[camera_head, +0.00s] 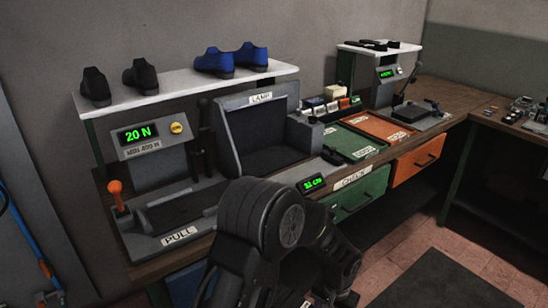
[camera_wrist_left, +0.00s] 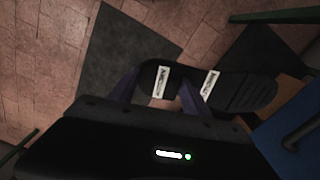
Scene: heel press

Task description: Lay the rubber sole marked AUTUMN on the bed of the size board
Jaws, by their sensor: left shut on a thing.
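A black rubber sole (camera_wrist_left: 245,92) with a ribbed tread shows in the left wrist view. It carries two white labels whose lettering is too blurred to read surely. My left gripper (camera_wrist_left: 161,86) is shut on this sole and holds it above the floor in front of the bench. In the head view my left arm hides the gripper and sole from clear sight. A small green display reading about 31 cm (camera_head: 313,183) sits at the bench's front edge, perhaps on the size board. My right gripper is not in view.
The bench holds a pull tester (camera_head: 155,140) with an orange-knobbed lever, a lamp box (camera_head: 262,125), green and orange trays (camera_head: 375,128) and a press (camera_head: 395,100). Shoes stand on a white shelf (camera_head: 190,84). A dark mat (camera_head: 440,280) lies on the open floor.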

